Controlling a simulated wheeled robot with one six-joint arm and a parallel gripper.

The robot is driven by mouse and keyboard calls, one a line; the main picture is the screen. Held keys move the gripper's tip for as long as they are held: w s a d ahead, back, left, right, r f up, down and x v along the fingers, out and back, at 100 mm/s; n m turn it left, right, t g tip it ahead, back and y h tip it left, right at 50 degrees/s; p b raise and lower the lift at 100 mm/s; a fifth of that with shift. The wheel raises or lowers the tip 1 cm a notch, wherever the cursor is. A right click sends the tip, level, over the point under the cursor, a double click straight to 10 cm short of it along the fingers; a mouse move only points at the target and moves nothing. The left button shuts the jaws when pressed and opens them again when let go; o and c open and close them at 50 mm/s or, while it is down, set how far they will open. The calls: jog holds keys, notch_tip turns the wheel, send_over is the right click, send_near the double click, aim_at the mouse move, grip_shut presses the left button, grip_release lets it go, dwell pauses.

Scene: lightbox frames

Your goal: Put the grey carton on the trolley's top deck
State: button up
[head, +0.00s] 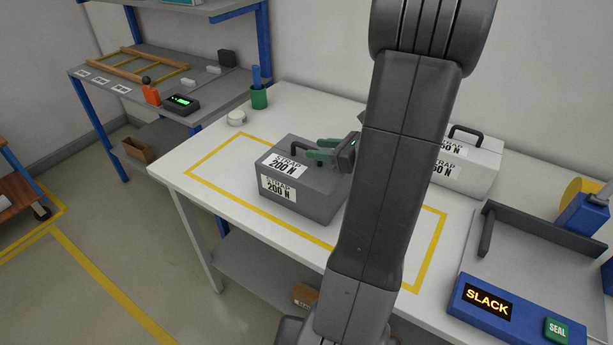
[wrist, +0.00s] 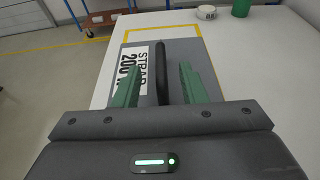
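The grey carton (head: 300,190) stands on the white bench inside a yellow outline, with a dark handle and "STRAP 200 N" labels. My gripper (head: 318,152) is at its handle. In the wrist view, the green fingers of my gripper (wrist: 160,84) stand apart on either side of the dark handle (wrist: 162,65), with gaps showing on both sides. The carton also shows below the fingers in the wrist view (wrist: 180,50). The trolley (head: 14,192) is cut off at the left edge of the head view, and part of it shows at the top of the wrist view (wrist: 103,17).
A light carton (head: 470,165) marked "50 N" stands behind my arm. A blue unit reading "SLACK" (head: 487,302) is at the right front. A green cup (head: 259,98) and a white roll (head: 237,117) stand at the bench's back left. Open floor lies between bench and trolley.

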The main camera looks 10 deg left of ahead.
aim_at(306, 147)
jog(key=x, duration=0.5)
jog(key=shift+d+p, duration=0.1)
jog(key=shift+p, duration=0.25)
grip_shut()
dwell(1.0)
